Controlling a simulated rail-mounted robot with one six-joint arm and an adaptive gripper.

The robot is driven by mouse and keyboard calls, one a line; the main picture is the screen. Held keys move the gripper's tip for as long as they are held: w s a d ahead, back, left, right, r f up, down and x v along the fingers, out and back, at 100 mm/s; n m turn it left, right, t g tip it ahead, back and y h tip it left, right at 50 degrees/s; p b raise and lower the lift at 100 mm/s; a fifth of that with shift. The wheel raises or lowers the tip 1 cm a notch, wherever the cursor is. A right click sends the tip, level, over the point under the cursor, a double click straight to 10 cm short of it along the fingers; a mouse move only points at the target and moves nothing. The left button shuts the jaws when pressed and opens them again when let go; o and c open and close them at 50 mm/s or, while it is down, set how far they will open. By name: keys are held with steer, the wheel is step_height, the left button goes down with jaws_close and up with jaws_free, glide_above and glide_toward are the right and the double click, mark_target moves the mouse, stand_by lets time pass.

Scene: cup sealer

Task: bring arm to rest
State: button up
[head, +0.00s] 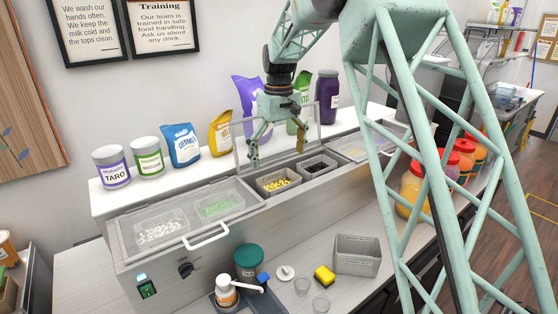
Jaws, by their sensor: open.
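My gripper (279,147) is the pale green adaptive gripper at the end of my arm. It hangs in the air over the metal topping counter (190,250), in the upper middle of the head view. Its two fingers are spread apart and nothing shows between them. The open bin of yellow pieces (278,185) lies below it in the picture, and the bin of dark pieces (316,168) is to the right of that. A raised clear lid (240,152) stands behind the fingers. How far apart the gripper and lid are, I cannot tell.
Tubs and pouches, including the taro tub (112,167) and blue pouch (180,146), line the white shelf behind. Orange-filled jars (412,185) stand right.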

stand_by(0.5)
steer(key=s+d+r+m+t+b, duration=0.15)
steer(key=s+d+r, duration=0.3)
steer(key=s, duration=0.45)
steer(key=s+d+r+m+b, duration=0.1)
steer(key=s+d+r+b, duration=0.25)
steer(key=s+d, duration=0.4)
steer(key=s+d+r+m+t+b, duration=0.15)
steer(key=s+d+r, duration=0.3)
steer(key=s, duration=0.55)
steer(key=s+d+f+m+b, duration=0.1)
steer(key=s+d+f+b, duration=0.1)
steer(key=s, duration=0.9)
steer(key=s+d+f+m+b, duration=0.1)
steer(key=s+d+f+b, duration=0.1)
steer(key=s, duration=0.9)
steer(key=s+d+f+m+t+b, duration=0.1)
steer(key=s+d+f+b, duration=0.2)
steer(key=s+f, duration=0.3)
steer(key=s+d, duration=0.1)
steer(key=s, duration=0.4)
steer(key=shift+s+d+m, duration=0.2)
steer(key=shift+s+m, duration=0.05)
steer(key=shift+m, duration=0.05)
steer(key=shift+r, duration=0.1)
step_height(320, 180, up, 18)
steer(key=p, duration=1.8)
